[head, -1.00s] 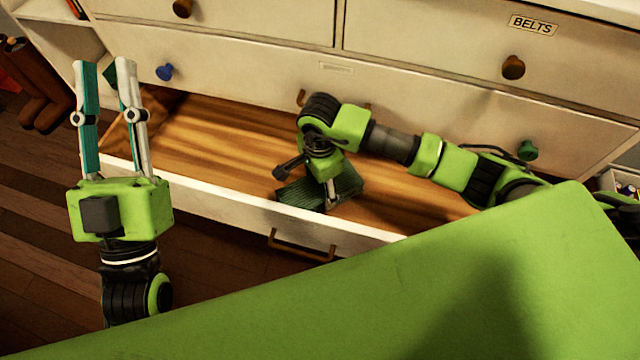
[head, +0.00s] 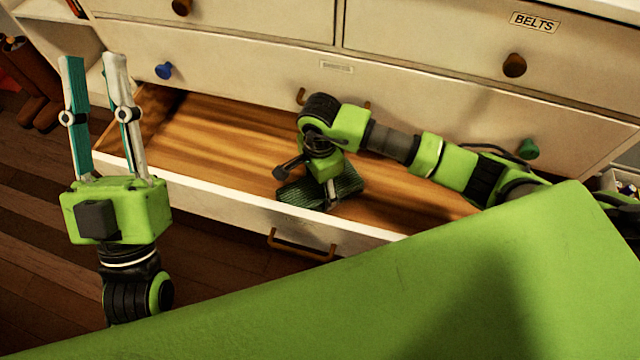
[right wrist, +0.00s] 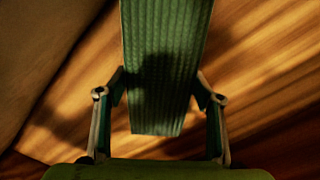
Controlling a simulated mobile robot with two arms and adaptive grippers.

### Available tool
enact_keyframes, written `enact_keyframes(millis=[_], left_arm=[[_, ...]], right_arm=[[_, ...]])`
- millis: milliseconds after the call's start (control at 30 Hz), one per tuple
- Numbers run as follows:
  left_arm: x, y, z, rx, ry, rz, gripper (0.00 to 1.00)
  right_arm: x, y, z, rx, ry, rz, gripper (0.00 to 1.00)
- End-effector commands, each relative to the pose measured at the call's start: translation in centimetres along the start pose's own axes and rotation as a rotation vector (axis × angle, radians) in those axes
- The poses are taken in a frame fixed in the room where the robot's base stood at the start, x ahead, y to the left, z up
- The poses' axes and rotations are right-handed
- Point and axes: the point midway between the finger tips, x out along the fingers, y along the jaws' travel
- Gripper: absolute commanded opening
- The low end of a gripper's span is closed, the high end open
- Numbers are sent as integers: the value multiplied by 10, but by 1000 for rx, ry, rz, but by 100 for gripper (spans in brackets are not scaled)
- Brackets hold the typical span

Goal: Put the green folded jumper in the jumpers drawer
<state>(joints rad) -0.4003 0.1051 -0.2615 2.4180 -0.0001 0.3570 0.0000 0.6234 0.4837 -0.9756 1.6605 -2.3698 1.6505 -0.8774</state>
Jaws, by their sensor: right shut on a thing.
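The green folded jumper (head: 348,183) is inside the open drawer, near its front wall, partly hidden by my right gripper. In the right wrist view the jumper (right wrist: 165,60) is a ribbed green strip between the fingers, above the wooden drawer floor. My right gripper (head: 330,200) points down into the drawer and is shut on the jumper; its fingers also show in the right wrist view (right wrist: 158,95). The open drawer (head: 225,135) has a wooden floor and a white front. My left gripper (head: 92,68) is open and empty, pointing up left of the drawer.
A drawer labelled BELTS (head: 440,40) is closed at the upper right. A closed drawer front with a blue knob (head: 168,71) and a green knob (head: 528,148) lies just above the open one. Brown boots (head: 40,95) stand at the far left. The drawer's left part is empty.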

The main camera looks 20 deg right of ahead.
Motion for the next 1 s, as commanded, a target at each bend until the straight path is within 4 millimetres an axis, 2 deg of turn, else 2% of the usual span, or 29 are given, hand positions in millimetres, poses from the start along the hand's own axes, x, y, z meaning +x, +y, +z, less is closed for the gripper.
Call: enact_keyframes(millis=[567, 600, 667, 1000], left_arm=[[-2, 1, -10, -4, 49, 0, 25], [-2, 1, -11, -4, 53, 1, 25], [-2, 1, -12, -4, 57, 1, 25], [-1, 0, -11, -3, 56, -1, 25]], right_arm=[[2, 0, 0, 0, 0, -1, 26], [2, 0, 0, 0, 0, -1, 63], [2, 0, 0, 0, 0, -1, 79], [3, 0, 0, 0, 0, 1, 80]])
